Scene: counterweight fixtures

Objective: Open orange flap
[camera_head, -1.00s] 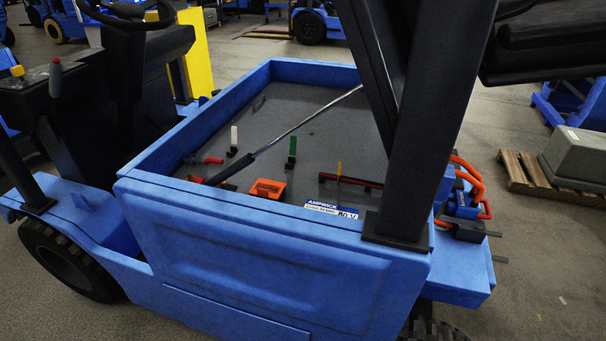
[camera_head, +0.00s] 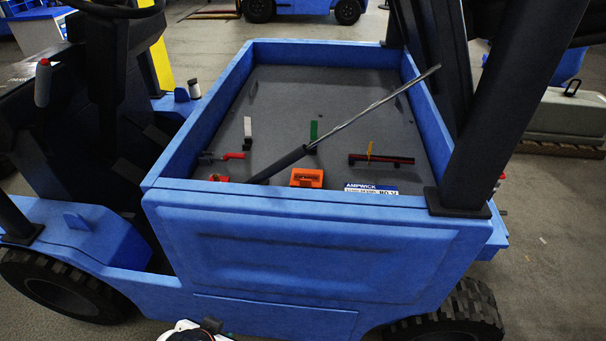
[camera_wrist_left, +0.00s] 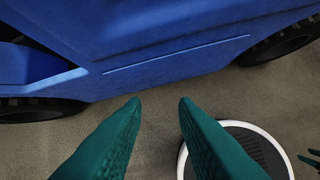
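An orange flap (camera_head: 306,178) sits low inside the blue tray, close to its near wall, in the head view. It looks like a small orange block with a darker recess; whether it is open or closed I cannot tell. My left gripper (camera_wrist_left: 160,102) shows in the left wrist view as two green fingers, apart, with nothing between them. It points at the floor beside the lower side of the blue vehicle and is away from the flap. My right gripper does not show clearly; a few dark green tips at the right edge of the wrist view are too cut off to identify.
The blue vehicle's tray (camera_head: 300,200) has raised walls. A dark-gripped rod (camera_head: 350,120) slants across it. A black post (camera_head: 495,130) rises at the right.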

